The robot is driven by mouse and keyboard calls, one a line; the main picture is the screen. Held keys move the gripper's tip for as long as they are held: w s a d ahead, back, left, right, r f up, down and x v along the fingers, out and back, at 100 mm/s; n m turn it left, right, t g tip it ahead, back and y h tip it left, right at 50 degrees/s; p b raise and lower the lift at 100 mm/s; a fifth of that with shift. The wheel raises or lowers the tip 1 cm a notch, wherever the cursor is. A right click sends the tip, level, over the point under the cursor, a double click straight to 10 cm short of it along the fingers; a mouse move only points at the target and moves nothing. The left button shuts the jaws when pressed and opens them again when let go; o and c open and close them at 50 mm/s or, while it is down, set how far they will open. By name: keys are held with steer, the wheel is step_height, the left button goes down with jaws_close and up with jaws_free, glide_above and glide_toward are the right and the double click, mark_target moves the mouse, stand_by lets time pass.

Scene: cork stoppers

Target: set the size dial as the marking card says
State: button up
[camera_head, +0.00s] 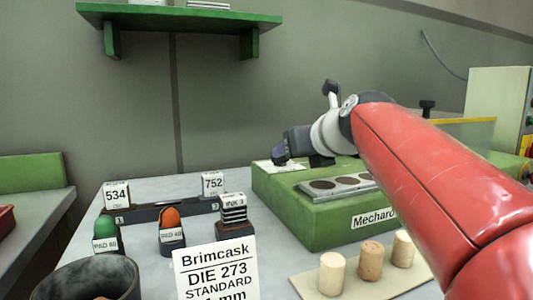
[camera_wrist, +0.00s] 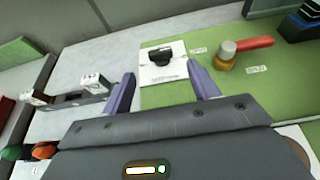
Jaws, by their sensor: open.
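The marking card (camera_head: 215,268) stands at the front in the head view. It reads "Brimcask", "DIE 273", "STANDARD" and a size in mm whose number is cut off by the frame's lower edge. A white plate (camera_wrist: 150,73) with a black knob (camera_wrist: 168,52), seemingly the size dial, lies on the green machine (camera_head: 300,215). The dial's setting is too small to read. My gripper (camera_head: 279,154) is over the machine's far left part. In the wrist view its purple fingers (camera_wrist: 160,70) are open and empty, one on each side of the plate, with the knob ahead between them.
A brass-and-grey knob with a red handle (camera_wrist: 265,43) is right of the plate. Three corks (camera_head: 371,262) stand on a board at front right. Green (camera_head: 105,228) and orange (camera_head: 170,218) stamps, an ink block (camera_head: 233,208) and a dark rack (camera_head: 165,211) are left of the machine.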

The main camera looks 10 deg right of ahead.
mark_target(285, 170)
steer(key=x, duration=0.6)
steer(key=shift+w+f, duration=0.15)
steer(key=shift+f, duration=0.05)
steer(key=c, duration=1)
